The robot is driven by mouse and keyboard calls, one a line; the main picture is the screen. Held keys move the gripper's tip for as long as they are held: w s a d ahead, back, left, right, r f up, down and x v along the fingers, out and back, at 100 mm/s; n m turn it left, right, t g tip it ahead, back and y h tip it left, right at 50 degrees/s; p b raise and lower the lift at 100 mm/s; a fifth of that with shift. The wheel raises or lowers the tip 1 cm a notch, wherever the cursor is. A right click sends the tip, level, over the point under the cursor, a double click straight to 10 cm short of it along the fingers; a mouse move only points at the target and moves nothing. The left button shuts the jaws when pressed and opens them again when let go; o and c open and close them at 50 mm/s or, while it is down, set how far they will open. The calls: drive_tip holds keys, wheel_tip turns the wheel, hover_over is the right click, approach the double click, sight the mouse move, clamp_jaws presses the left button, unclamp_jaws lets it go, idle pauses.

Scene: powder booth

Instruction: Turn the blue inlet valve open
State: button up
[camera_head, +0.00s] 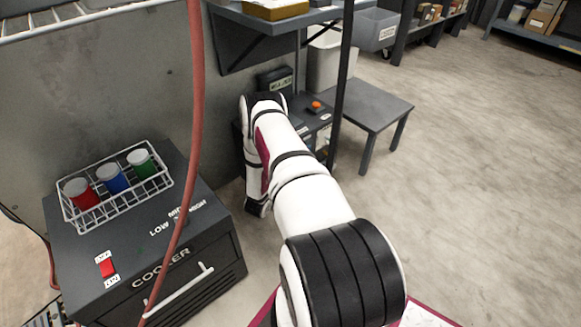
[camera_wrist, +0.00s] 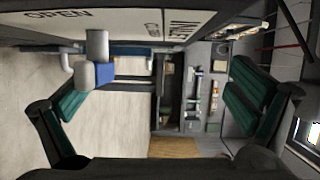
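In the wrist view my gripper (camera_wrist: 158,92) is open, its two green-padded fingers wide apart with nothing between the pads. A blue piece (camera_wrist: 104,73) with a pale grey part beside it, apparently the inlet valve's handle, shows at upper left, close by the left finger's tip. I cannot tell whether they touch. A pale label strip (camera_wrist: 120,20) above it, seen upside down, reads OPEN at left and apparently INLET at right. In the head view my arm reaches down beside the grey wall panel; its gripper and the valve are hidden.
A dark cooler box (camera_head: 190,245) with a wire rack (camera_head: 125,205) of red, blue and green jars stands at left. A red hose (camera_head: 197,90) hangs in front. A low grey table (camera_head: 362,105) and dark post (camera_head: 342,80) stand beyond my arm. Floor at right is clear.

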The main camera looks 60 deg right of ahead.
drive_tip(key=shift+h, duration=0.5)
drive_tip(key=r, duration=0.3)
drive_tip(key=w+r, duration=0.1)
drive_tip(key=r, duration=0.1)
drive_tip(key=shift+d, duration=0.1)
drive_tip(key=shift+s+d+r, duration=0.1)
drive_tip(key=shift+s+d, duration=0.05)
drive_tip(key=shift+s+a+f, duration=0.15)
drive_tip(key=shift+a+f, duration=0.35)
drive_tip(key=shift+f, duration=0.25)
drive_tip(key=shift+s+a+r+p, duration=0.1)
drive_tip(key=shift+s+r+p, duration=0.2)
drive_tip(key=shift+r+p, duration=0.4)
drive_tip(key=shift+c, duration=0.4)
drive_tip(key=shift+s+a+r+y+p, duration=0.1)
drive_tip(key=shift+s+r+y+p, duration=0.2)
drive_tip(key=shift+r+p, duration=0.15)
drive_tip(key=c, duration=1.1)
drive_tip(key=shift+s+a+r+p, duration=0.2)
drive_tip(key=shift+s+r+p, duration=0.6)
drive_tip(key=shift+r+p, duration=1.05)
drive_tip(key=shift+s+a+r+p, duration=0.25)
drive_tip(key=shift+s+r+p, duration=0.6)
drive_tip(key=shift+r+p, duration=1.05)
drive_tip(key=shift+s+a+r+p, duration=0.2)
drive_tip(key=shift+s+r+p, duration=0.6)
drive_tip(key=shift+r+p, duration=1.05)
drive_tip(key=shift+r+b, duration=0.25)
drive_tip(key=shift+b, duration=0.15)
